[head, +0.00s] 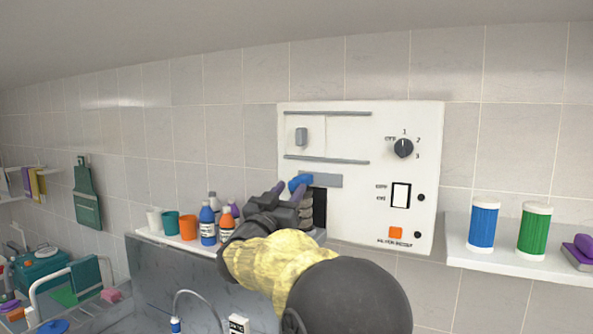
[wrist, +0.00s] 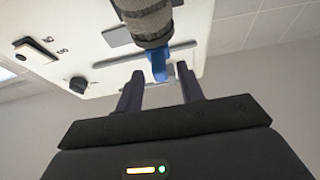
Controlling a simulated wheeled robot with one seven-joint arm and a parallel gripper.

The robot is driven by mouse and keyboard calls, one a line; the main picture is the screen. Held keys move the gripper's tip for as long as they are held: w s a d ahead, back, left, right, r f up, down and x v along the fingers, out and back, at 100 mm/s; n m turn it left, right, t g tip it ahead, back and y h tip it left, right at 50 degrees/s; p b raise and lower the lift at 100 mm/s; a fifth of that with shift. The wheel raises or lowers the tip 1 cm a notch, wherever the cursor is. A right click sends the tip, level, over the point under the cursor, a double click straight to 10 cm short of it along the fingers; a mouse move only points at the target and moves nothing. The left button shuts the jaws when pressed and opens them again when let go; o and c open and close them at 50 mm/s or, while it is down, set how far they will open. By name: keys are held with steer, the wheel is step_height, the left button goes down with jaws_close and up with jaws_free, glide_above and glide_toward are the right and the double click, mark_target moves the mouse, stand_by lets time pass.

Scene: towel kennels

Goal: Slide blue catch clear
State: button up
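The blue catch (head: 300,181) is on the front of a white wall panel (head: 350,125), at the left end of a grey strip (head: 325,181). In the wrist view, blue (wrist: 159,66) shows between my fingers, just below a dark grey ribbed cylinder (wrist: 150,28) that hides part of the panel. My gripper (head: 291,188) has its purple fingers spread at the catch. In the wrist view, my gripper (wrist: 160,80) shows a clear gap between the fingers. Whether either finger touches the blue part, I cannot tell.
The panel has a rotary knob (head: 403,148), a rocker switch (head: 400,195) and an orange button (head: 395,233). Above the catch is a sliding door (head: 312,136) between two grey rails. A shelf with bottles and cups (head: 188,228) is left; another with spools (head: 482,224) is right.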

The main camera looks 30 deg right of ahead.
mark_target(298, 178)
steer(key=p+x, duration=0.2)
steer(key=x, duration=0.3)
steer(key=shift+c, duration=0.5)
